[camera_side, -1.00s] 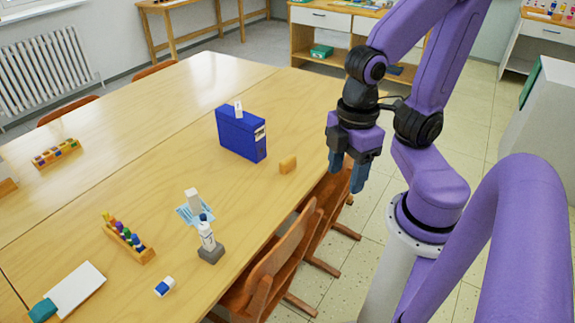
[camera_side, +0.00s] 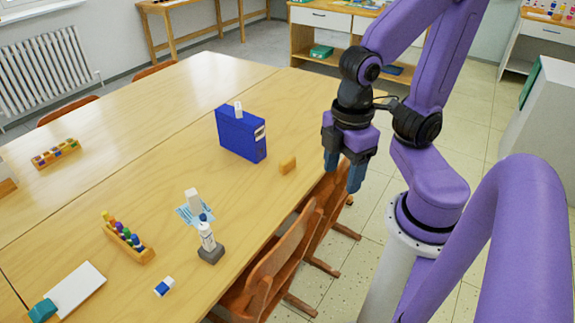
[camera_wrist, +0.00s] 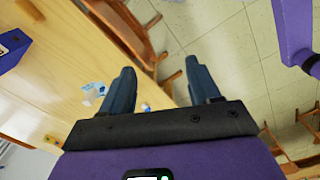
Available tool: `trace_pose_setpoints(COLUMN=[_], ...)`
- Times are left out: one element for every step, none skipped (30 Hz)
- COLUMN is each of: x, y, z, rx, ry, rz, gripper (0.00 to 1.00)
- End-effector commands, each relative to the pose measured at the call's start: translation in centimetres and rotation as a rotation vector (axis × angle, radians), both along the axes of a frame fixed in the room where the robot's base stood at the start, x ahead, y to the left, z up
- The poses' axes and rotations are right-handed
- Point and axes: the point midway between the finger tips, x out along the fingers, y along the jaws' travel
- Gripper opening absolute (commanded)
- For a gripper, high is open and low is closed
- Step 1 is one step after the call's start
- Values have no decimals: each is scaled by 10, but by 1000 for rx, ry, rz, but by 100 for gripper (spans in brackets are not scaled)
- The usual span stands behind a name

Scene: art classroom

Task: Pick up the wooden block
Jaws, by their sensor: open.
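The wooden block (camera_side: 288,165) is a small yellow-orange block lying on the table near its right edge, just right of the blue binder. My gripper (camera_side: 343,178) is to the right of the block, past the table edge and apart from it. Its blue fingers point down. In the wrist view my gripper (camera_wrist: 160,68) shows its two fingers spread with nothing between them. A small tan shape at the top left of the wrist view may be the block, but I cannot tell.
The blue binder (camera_side: 241,133) stands beside the block, with a small white piece on top. A bottle (camera_side: 207,238) on a grey base and a rack of coloured pegs (camera_side: 128,239) stand nearer. Wooden chairs (camera_side: 277,258) line the table edge below my gripper.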

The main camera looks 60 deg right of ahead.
Motion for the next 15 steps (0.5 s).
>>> trace_pose_setpoints(x=[8, 14, 24, 32, 41, 54, 64, 74, 87, 97, 107, 120, 130, 139, 152], y=[2, 4, 6, 7, 8, 10, 11, 12, 13, 13, 13, 13, 12, 12, 10], z=[-1, -2, -4, -6, -8, -11, -13, -16, -19, -22, -26, -30, -34, -38, -43], rx=[-25, -43, -71, -97, -125, -163, -194, -223, -261, -291, -320, -357, -386, -414, -451], ry=[-2, -4, -7, -9, -10, -11, -12, -11, -11, -8, -6, -3, 2, 6, 13], rz=[2, 4, 5, 7, 10, 15, 19, 21, 27, 31, 36, 40, 45, 51, 57], gripper=[62, 62, 62, 62, 62, 62, 62, 62, 62, 62, 62, 62, 62, 62, 62])
